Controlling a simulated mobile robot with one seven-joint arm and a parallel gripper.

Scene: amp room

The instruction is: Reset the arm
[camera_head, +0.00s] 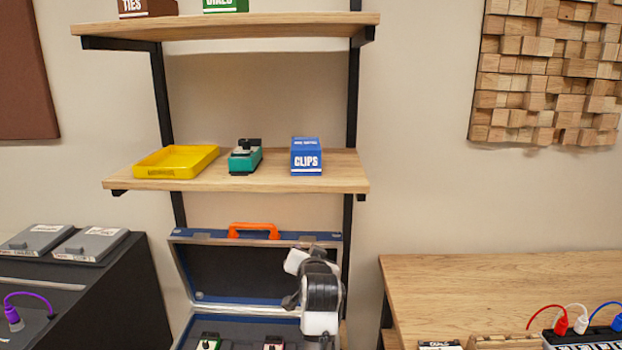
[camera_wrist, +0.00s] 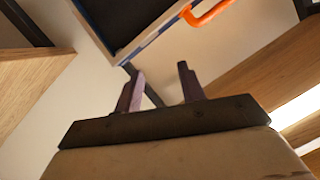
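My arm reaches up in front of the open blue case (camera_head: 184,238) in the head view, and it hides part of the case's lid and right side. In the wrist view my gripper (camera_wrist: 160,90) has its two fingers spread apart, with nothing between them. The case also shows in the wrist view (camera_wrist: 150,38), with its orange handle (camera_wrist: 212,12) at the top. The fingertips in the head view are too small to make out.
A shelf (camera_head: 240,179) above the case holds a yellow tray (camera_head: 176,161), a green pedal (camera_head: 245,157) and a blue clips box (camera_head: 306,156). A black cabinet (camera_head: 110,290) stands left. A wooden table (camera_head: 480,285) with plugged cables stands right.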

